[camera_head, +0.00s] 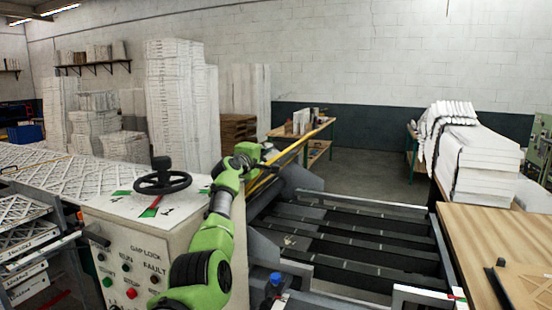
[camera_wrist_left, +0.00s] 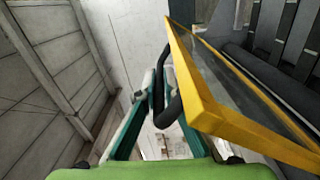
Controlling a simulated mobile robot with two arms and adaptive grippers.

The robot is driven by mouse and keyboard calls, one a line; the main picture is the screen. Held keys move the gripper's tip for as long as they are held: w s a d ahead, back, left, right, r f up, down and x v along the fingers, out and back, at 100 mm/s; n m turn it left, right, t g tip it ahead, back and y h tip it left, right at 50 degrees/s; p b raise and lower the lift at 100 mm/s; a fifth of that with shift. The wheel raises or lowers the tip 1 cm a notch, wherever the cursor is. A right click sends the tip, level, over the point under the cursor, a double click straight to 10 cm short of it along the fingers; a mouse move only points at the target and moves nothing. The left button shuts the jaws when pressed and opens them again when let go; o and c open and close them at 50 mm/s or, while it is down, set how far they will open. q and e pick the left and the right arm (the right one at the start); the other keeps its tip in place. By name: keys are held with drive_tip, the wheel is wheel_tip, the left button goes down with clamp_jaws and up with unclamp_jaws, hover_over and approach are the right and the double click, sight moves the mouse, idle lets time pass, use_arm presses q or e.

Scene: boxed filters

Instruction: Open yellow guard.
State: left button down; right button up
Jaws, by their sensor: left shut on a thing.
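The yellow guard (camera_head: 291,150) shows in the head view as a slanted yellow bar beside the roller bed. In the left wrist view it is a yellow frame (camera_wrist_left: 205,95) around a clear panel, raised at a slant. A black curved handle (camera_wrist_left: 172,112) is on its edge. My left gripper (camera_wrist_left: 154,88) has its teal fingers closed around this handle. In the head view my left gripper (camera_head: 270,154) is at the guard, small and partly hidden by my green arm. My right gripper is in neither view.
A control panel (camera_head: 130,250) with a black handwheel (camera_head: 162,180) stands left of my arm. The conveyor bed (camera_head: 345,240) with dark slats lies to the right. A wooden table (camera_head: 500,245) is at the far right. Stacked white filters (camera_head: 175,105) stand behind. Open floor lies beyond the conveyor.

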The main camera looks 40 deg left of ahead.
use_arm(q)
drive_tip(key=shift+s+a+r, duration=0.1)
drive_tip(key=shift+a+r, duration=0.15)
drive_tip(key=shift+a, duration=0.25)
drive_tip(key=shift+s+a+r, duration=0.1)
drive_tip(key=shift+a+r, duration=0.15)
drive_tip(key=shift+a, duration=0.2)
drive_tip(key=shift+s+a, duration=0.1)
drive_tip(key=shift+a, duration=0.15)
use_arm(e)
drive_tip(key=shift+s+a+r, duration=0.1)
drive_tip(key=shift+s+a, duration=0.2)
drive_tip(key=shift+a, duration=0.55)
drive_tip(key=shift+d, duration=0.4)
use_arm(q)
drive_tip(key=c, duration=2.2)
unclamp_jaws()
drive_tip(key=shift+o, duration=0.2)
